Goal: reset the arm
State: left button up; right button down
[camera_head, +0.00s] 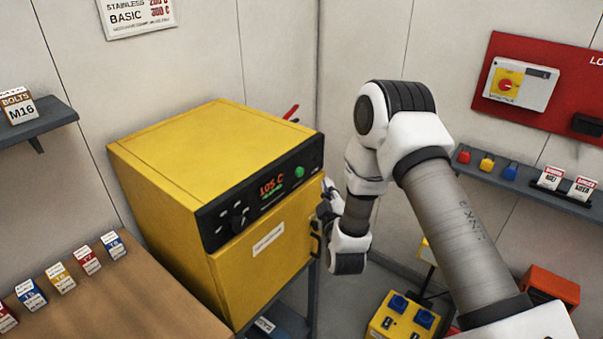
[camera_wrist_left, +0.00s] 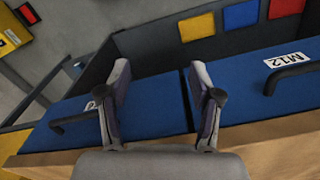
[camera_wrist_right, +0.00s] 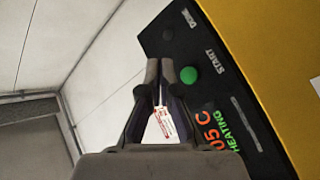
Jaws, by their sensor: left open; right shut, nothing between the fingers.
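My right arm reaches in from the right in the head view, its elbow raised and its forearm hanging down. My right gripper (camera_head: 328,203) is by the right front edge of the yellow oven (camera_head: 170,170), near its door handle (camera_head: 316,240). In the right wrist view its fingers (camera_wrist_right: 167,75) are shut and empty, with tips close to the green START button (camera_wrist_right: 189,75); I cannot tell whether they touch. My left gripper (camera_wrist_left: 160,82) shows only in the left wrist view, open and empty over blue drawers (camera_wrist_left: 165,103) with black handles.
The oven panel (camera_head: 265,190) reads 105 C. A wooden bench (camera_head: 120,295) with labelled cards is at left, below a shelf (camera_head: 50,120) with an M16 bolts card. A lockout board (camera_head: 560,50) and shelf (camera_head: 520,185) are on the right wall. A yellow box (camera_head: 400,318) stands low.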

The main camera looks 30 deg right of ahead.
dwell(0.4)
jog(key=s+a+f+g+y+b, duration=0.2)
jog(key=s+a+f+b, duration=0.15)
jog(key=f, duration=0.65)
jog(key=s+a+f+n+g+y+b, duration=0.1)
jog(key=s+a+f+g+y+b, duration=0.15)
jog(key=s+f, duration=0.45)
jog(key=s+a+f+g+y+b, duration=0.1)
jog(key=s+a+f+g+b, duration=0.2)
jog(key=f, duration=0.9)
jog(key=s+a+f+m+g, duration=0.1)
jog(key=s+f+m+g, duration=0.1)
jog(key=s, duration=0.5)
jog(key=s+a+f+m+g+y, duration=0.1)
jog(key=s+a+f+m+g, duration=0.1)
jog(key=s, duration=0.5)
jog(key=s+a+f+m+g+y, duration=0.1)
jog(key=s+a+f+m+g, duration=0.1)
jog(key=s+g, duration=0.4)
jog(key=shift+s+a+f+m+b, duration=0.15)
jog(key=shift+s+f+m+b, duration=0.2)
jog(key=shift+s+f, duration=0.55)
